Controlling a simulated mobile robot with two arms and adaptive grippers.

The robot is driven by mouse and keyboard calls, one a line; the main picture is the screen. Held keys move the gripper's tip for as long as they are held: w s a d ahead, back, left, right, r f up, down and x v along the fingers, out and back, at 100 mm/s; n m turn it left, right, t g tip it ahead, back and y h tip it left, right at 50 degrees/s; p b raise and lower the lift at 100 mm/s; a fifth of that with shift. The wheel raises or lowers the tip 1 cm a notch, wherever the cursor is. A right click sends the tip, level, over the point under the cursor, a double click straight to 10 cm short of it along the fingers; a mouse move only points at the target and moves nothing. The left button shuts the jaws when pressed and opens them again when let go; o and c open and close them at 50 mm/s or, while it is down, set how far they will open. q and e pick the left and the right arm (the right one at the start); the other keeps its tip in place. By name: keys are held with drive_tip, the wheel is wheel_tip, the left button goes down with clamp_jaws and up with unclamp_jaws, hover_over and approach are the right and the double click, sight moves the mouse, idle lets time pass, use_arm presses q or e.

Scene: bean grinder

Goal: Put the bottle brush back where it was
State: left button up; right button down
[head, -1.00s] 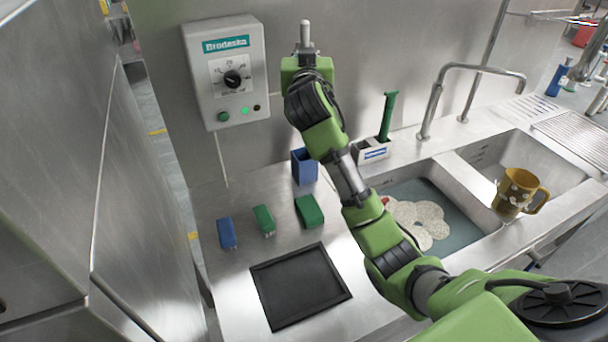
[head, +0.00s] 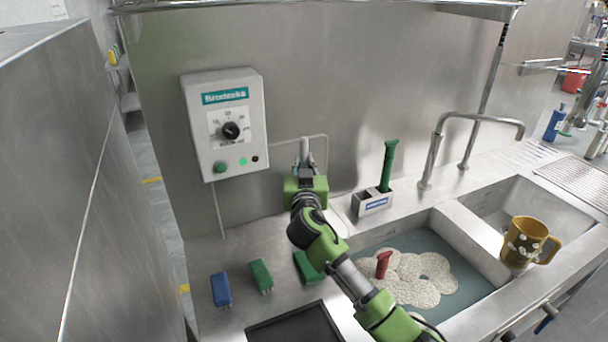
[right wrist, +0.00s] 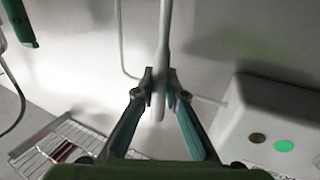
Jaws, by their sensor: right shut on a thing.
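My right gripper (head: 305,168) is near the back wall, between the control box and the white holder. In the right wrist view its two fingertips (right wrist: 160,78) are closed on a pale rod (right wrist: 165,30), which appears to be the bottle brush's handle. The rod runs out of that view at the top, and I cannot see bristles there. In the head view the pale handle end (head: 305,148) sticks up above the gripper. The blue container seen earlier is hidden by my arm. My left gripper is not in view.
A white holder (head: 373,207) with an upright green handle (head: 389,165) stands right of the gripper. The control box (head: 228,125) is on the wall at left. A brown mug (head: 522,241) stands at right.

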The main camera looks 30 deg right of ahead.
drive_tip(key=shift+f, duration=2.2)
drive_tip(key=shift+f, duration=0.1)
drive_tip(key=c, duration=2.1)
unclamp_jaws()
drive_tip(key=shift+r+p, duration=0.3)
drive_tip(key=shift+b+v, duration=1.6)
drive_tip(key=shift+v, duration=4.5)
